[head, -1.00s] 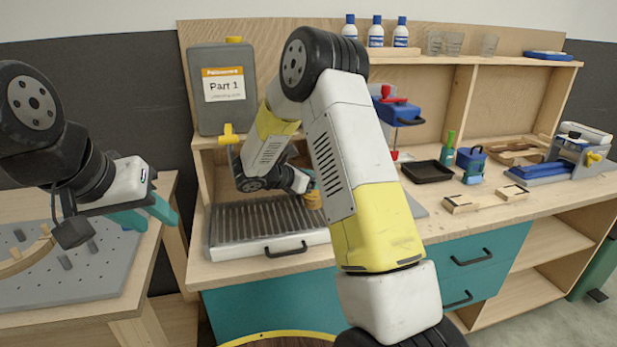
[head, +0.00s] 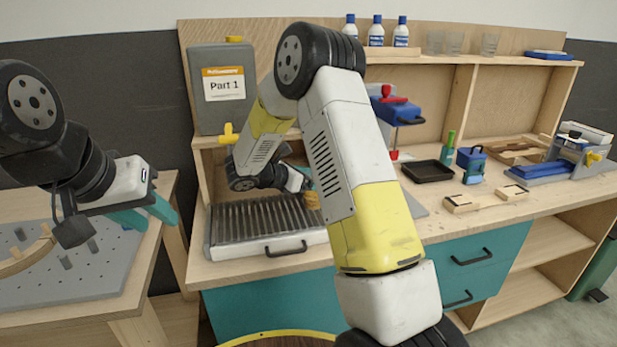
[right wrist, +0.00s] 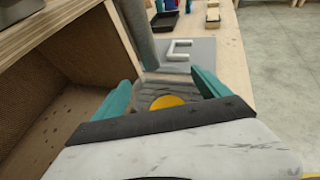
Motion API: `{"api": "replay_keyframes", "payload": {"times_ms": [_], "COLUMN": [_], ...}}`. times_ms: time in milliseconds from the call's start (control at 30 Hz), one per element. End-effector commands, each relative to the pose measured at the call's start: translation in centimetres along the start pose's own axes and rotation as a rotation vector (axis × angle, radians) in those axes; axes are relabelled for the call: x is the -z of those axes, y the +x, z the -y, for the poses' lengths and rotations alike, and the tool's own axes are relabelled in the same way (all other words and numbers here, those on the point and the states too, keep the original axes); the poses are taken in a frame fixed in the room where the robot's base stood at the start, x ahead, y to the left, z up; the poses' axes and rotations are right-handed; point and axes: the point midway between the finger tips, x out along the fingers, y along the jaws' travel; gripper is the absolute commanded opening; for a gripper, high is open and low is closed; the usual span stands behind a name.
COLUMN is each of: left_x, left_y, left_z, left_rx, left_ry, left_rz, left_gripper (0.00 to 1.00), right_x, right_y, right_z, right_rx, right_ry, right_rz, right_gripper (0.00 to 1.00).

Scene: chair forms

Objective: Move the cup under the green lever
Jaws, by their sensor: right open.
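A small cup with orange-yellow in it (head: 312,200) stands at the right end of the ribbed tray, partly behind my right arm. In the right wrist view a see-through cup with a yellow round patch (right wrist: 168,102) lies between the teal fingers. My right gripper (right wrist: 164,78) is open around it, with the fingers on either side; contact cannot be told. In the head view that gripper is mostly hidden by its own arm. My left gripper (head: 157,222) is open and empty beside the pegboard table.
The ribbed tray (head: 270,249) sits on the wooden bench. A grey jug (head: 220,115) with a yellow tap (head: 228,134) stands above on the left. A blue device with a red lever (head: 397,108), a black tray (head: 428,171) and a green bottle-like item (head: 449,147) are farther right.

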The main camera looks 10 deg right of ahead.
Motion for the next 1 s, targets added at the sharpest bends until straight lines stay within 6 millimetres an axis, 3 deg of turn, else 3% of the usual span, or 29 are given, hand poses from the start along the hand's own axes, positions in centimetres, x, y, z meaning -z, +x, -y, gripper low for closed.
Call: {"api": "replay_keyframes", "payload": {"times_ms": [300,500,633,767,1000], "left_x": [0.0,0.0,0.0,0.0,0.0], "left_y": [0.0,0.0,0.0,0.0,0.0], "left_z": [0.0,0.0,0.0,0.0,0.0], "left_rx": [0.000,0.000,0.000,0.000,0.000], "left_ry": [0.000,0.000,0.000,0.000,0.000], "left_rz": [0.000,0.000,0.000,0.000,0.000], "left_gripper": [0.36,0.36,0.36,0.36,0.36], "right_x": [0.0,0.0,-0.5,-2.3,-5.2], "right_y": [-7.0,-9.5,-9.9,-9.5,-10.3], "right_z": [-0.1,0.0,0.7,3.8,13.9], "right_rx": [-0.003,-0.001,0.013,0.073,0.272], "right_ry": [0.001,0.000,0.027,0.146,0.601], "right_rz": [0.000,0.000,-0.019,-0.109,-0.422], "right_gripper": [0.86,0.86,0.86,0.86,0.86]}}
